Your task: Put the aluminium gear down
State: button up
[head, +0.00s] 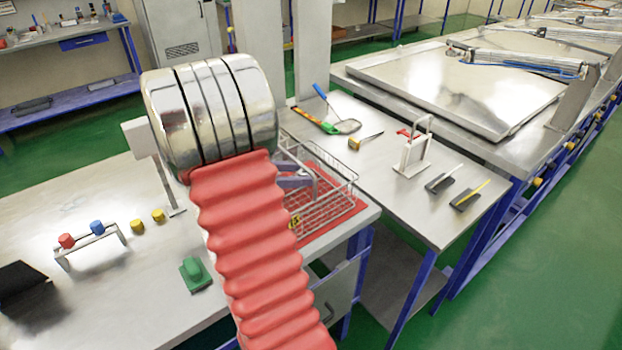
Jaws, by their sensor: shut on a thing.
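My gripper (294,181) shows only in part, as a blue-grey piece at the right of my arm's shiny metal drum, over a wire basket (338,208) in this view. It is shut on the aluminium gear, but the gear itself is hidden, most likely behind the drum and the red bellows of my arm. I cannot tell how high the gear is or whether it touches anything. The wire basket stands on a red mat (352,212) at the right end of the near workbench (120,300).
The near bench holds a small rack (90,246) with a red and a blue knob, two yellow knobs (148,219), a green block (194,273) and a black object (25,285). The right bench (380,185) carries a white stand (413,155) and hand tools. Bare steel lies between the things.

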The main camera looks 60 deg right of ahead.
jog(key=shift+x, duration=1)
jog(key=shift+s+d+f, duration=0.2)
jog(key=shift+d, duration=0.05)
jog(key=shift+s+d+f, duration=0.3)
jog(key=shift+d+f, duration=0.1)
jog(key=shift+f, duration=0.1)
jog(key=shift+s+d+f, duration=0.3)
jog(key=shift+d+f, duration=0.15)
jog(key=shift+s+f, duration=0.1)
jog(key=shift+f, duration=0.55)
jog(key=o, duration=1.1)
jog(key=shift+a+f, duration=0.1)
jog(key=shift+f, duration=0.05)
jog(key=shift+c, duration=0.2)
